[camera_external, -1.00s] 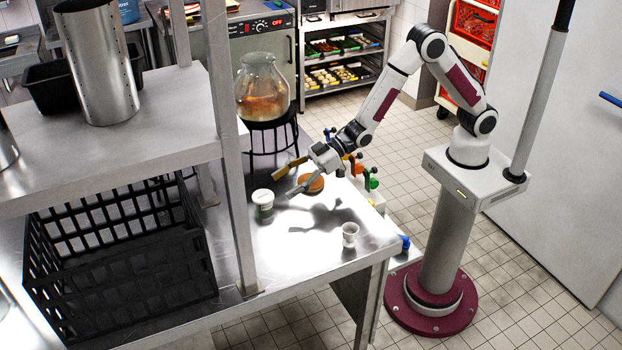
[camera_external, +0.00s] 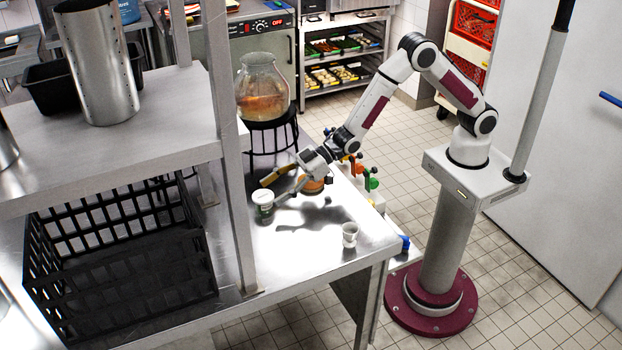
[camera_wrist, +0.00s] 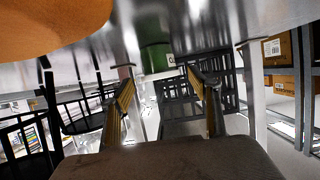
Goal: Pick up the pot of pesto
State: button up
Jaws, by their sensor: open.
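The pot of pesto (camera_external: 264,207), a small tub with a white lid and a green label, stands upright on the steel table. My gripper (camera_external: 271,191) is open and low over the table. Its fingers point left, towards the pot, with the fingertips close to it; I cannot tell whether they touch. In the wrist view the green pot (camera_wrist: 156,58) shows beyond and between the two fingertips (camera_wrist: 163,78), partly out of the light. Nothing is held.
A round orange-brown item (camera_external: 313,185) lies right beside my gripper and fills a corner of the wrist view (camera_wrist: 50,22). A small white cup (camera_external: 350,236) stands at the front right. A shelf post (camera_external: 240,200) and a black crate (camera_external: 120,265) are to the left.

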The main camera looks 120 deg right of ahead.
jog(key=shift+x, duration=0.85)
jog(key=c, duration=1.1)
